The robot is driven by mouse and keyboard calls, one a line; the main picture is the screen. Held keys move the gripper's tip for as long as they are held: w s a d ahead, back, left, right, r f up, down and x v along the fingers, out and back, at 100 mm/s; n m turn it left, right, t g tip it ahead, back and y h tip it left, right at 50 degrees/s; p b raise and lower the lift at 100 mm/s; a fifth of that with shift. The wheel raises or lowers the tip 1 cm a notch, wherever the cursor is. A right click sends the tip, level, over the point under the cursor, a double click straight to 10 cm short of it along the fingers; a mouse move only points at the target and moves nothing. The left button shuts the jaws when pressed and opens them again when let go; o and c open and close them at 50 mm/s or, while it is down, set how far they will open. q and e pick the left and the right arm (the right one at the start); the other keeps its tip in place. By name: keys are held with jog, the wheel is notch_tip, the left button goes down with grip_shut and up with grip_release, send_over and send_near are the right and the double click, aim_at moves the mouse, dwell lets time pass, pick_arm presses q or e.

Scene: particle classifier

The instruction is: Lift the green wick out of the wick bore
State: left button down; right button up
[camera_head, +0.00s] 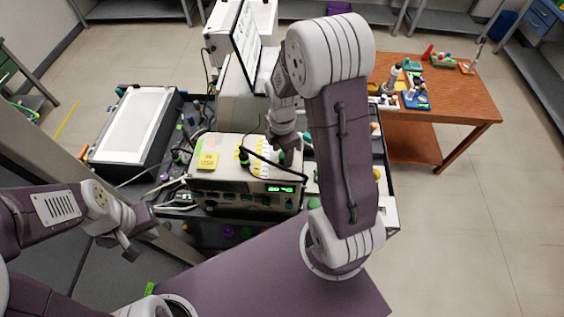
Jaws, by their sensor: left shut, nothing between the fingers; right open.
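The beige classifier box (222,149) stands on the bench in the middle of the head view, with a lit green display (281,189) on its front. A dark green upright piece (244,158) stands on its top; I cannot tell whether this is the wick. My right gripper (285,147) is open and points down over the right part of the box top. A small dark green piece (282,158) shows just below its fingers; contact cannot be told. The wick bore cannot be made out. My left gripper (128,250) is shut and empty, low at left, away from the box.
A black-framed white panel (135,125) lies to the left. A tall white unit (232,30) stands behind. A wooden table (460,105) with small parts stands at right.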

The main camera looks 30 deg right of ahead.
jog(key=shift+s+d+f, duration=0.1)
jog(key=shift+f, duration=0.55)
jog(key=shift+s+d+f, duration=0.1)
jog(key=shift+f, duration=0.5)
jog(key=shift+a, duration=0.1)
jog(key=shift+c, duration=0.6)
grip_shut()
